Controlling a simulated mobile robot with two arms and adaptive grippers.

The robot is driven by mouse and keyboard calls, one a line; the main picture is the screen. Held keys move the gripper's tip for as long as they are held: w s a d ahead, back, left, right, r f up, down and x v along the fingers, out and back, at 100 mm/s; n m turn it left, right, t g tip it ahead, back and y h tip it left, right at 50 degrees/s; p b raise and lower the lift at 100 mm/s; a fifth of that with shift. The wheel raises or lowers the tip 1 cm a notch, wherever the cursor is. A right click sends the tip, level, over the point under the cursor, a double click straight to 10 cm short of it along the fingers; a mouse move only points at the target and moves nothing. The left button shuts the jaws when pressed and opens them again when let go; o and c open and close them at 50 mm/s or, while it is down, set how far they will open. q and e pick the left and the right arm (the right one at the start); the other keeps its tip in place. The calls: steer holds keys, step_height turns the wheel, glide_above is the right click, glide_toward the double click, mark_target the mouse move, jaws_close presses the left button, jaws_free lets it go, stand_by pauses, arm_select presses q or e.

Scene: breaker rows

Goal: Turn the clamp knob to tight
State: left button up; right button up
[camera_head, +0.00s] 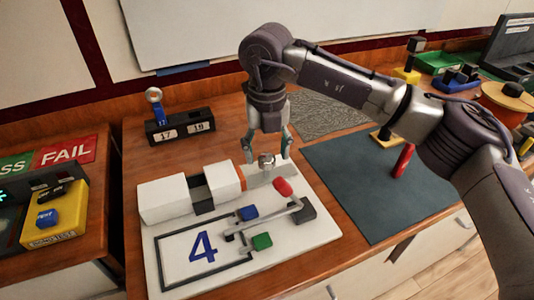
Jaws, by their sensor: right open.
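A white board marked 4 (318,238) lies on the wooden table. On it stands a clamp-like fixture of white blocks (163,200) with a dark gap and an orange strip at its right end. A small grey metallic knob (266,161) sits just right of the strip; it looks like the clamp knob, and I cannot read its setting. My right gripper (268,152) points down from above, fingers spread on either side of the knob. I cannot tell whether they touch it. My left gripper is not in view.
The board also bears a red piece (283,187), a blue block (248,213), a green block (262,241) and a grey lever (270,219). A dark mat (380,205) with a red cylinder (403,161) is to the right. A 17/18 holder (180,128) stands behind.

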mark_target(267, 158)
step_height(267, 158, up, 11)
steer(key=shift+f, duration=0.2)
